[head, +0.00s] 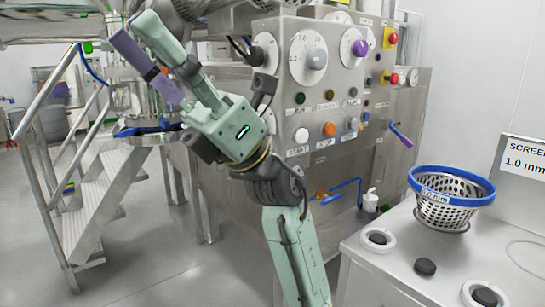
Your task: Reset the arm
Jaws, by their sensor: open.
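My arm rises from the bottom middle of the head view, bends, and leans up to the left. My gripper (138,34) is at the upper left, with pale green and purple parts pointing up and left. It is open, and I see nothing held in it. It is in front of the steel machinery and the stairs, and I cannot tell its distance from them. A grey control panel (318,108) with dials and buttons stands behind and right of my arm. My arm hides part of the machine below the panel.
Metal stairs with a handrail (48,190) stand at left. At right, a steel bench (365,262) carries a blue-rimmed perforated screen basket (450,212), a black knob-like piece (425,267) and white rings. A screen sign (524,157) stands behind them. Floor (160,270) is clear at lower left.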

